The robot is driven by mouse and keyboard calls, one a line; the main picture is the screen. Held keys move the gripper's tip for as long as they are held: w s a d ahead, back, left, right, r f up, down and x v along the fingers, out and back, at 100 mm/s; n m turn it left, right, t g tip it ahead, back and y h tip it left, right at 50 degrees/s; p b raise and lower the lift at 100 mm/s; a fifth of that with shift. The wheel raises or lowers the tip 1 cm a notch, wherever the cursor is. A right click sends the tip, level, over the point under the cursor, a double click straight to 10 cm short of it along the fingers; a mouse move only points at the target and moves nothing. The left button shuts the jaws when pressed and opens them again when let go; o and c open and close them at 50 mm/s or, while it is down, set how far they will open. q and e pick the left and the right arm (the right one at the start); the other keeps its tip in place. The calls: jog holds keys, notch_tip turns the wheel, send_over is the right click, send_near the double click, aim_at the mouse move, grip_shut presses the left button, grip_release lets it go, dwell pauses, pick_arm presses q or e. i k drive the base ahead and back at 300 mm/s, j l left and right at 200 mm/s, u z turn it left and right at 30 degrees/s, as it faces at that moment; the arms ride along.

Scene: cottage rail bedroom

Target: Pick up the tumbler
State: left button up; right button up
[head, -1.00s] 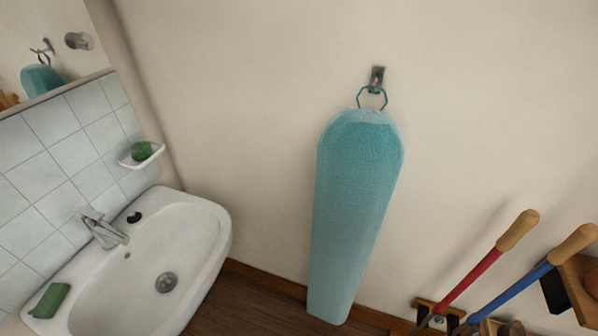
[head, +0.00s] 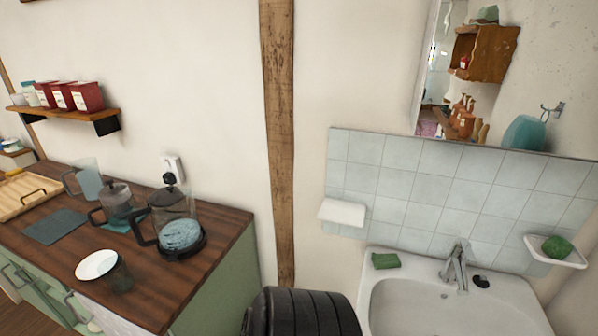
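A small, see-through glass that looks like the tumbler (head: 121,278) stands on the wooden counter top (head: 190,283) near its front edge, in the lower left of the head view. A white, shallow round dish (head: 94,263) is right at its left side. I cannot tell whether the two touch. Neither of my grippers shows in the head view.
A glass kettle (head: 180,232), a dark-lidded pot (head: 118,203), a clear jug (head: 88,180) and a dark mat (head: 55,227) are on the counter behind the tumbler. A dark ribbed object (head: 300,312) stands between counter and sink (head: 385,300).

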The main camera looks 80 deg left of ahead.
aim_at(114, 270)
jog(key=u, duration=3.35)
